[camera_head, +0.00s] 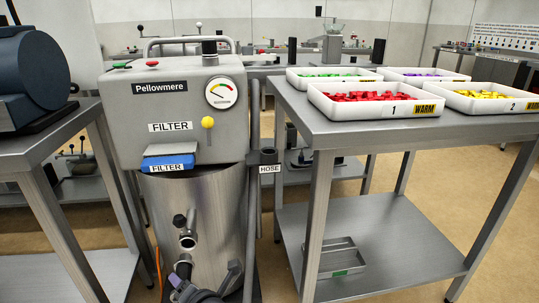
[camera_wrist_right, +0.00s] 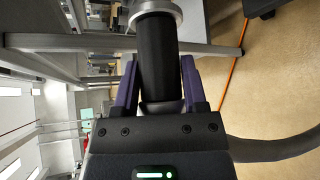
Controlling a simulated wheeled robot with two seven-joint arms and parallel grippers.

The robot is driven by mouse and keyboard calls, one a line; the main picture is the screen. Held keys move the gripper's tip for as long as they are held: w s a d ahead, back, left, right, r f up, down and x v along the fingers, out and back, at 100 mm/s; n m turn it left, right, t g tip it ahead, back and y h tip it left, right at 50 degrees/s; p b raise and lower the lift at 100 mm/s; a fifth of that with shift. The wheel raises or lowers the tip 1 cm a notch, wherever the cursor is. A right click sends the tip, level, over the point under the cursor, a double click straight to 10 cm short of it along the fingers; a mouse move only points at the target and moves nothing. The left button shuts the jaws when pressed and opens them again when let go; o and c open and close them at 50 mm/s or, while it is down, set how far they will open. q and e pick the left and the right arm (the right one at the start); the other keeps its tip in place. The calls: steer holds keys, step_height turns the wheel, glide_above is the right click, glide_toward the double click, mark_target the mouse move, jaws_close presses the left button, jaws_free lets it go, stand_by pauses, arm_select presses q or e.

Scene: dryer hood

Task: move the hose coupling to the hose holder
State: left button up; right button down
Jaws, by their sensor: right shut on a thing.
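The hose coupling (camera_head: 183,266) is a dark cylinder low in front of the steel drum. In the wrist view the black coupling (camera_wrist_right: 157,55) lies between the two purple fingers of my right gripper (camera_wrist_right: 160,80), with a metal ring at its far end. My right gripper (camera_head: 182,285) is shut on it, at the bottom of the head view. A steel port (camera_head: 187,240) on the drum is just above the coupling; I cannot tell whether they touch. The hose holder (camera_head: 267,157), a dark bracket labelled HOSE, is on a post right of the drum. My left gripper is not in view.
The grey Pellowmere machine (camera_head: 175,105) tops the drum, with a blue filter drawer (camera_head: 168,163). A steel table (camera_head: 320,128) with trays of coloured pieces stands close right of the holder. A dark hose (camera_wrist_right: 280,150) curves away in the wrist view.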

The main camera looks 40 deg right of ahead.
steer(key=shift+s+a, duration=0.25)
steer(key=shift+s, duration=0.15)
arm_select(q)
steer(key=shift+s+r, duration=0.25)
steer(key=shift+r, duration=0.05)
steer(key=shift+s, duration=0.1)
arm_select(e)
steer(key=shift+s+p, duration=0.3)
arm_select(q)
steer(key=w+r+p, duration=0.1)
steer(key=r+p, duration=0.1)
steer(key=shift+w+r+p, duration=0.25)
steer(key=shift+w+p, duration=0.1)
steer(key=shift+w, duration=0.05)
arm_select(e)
steer(key=s+a, duration=0.1)
steer(key=s, duration=0.7)
steer(key=shift+s+a, duration=0.3)
steer(key=shift+s, duration=0.05)
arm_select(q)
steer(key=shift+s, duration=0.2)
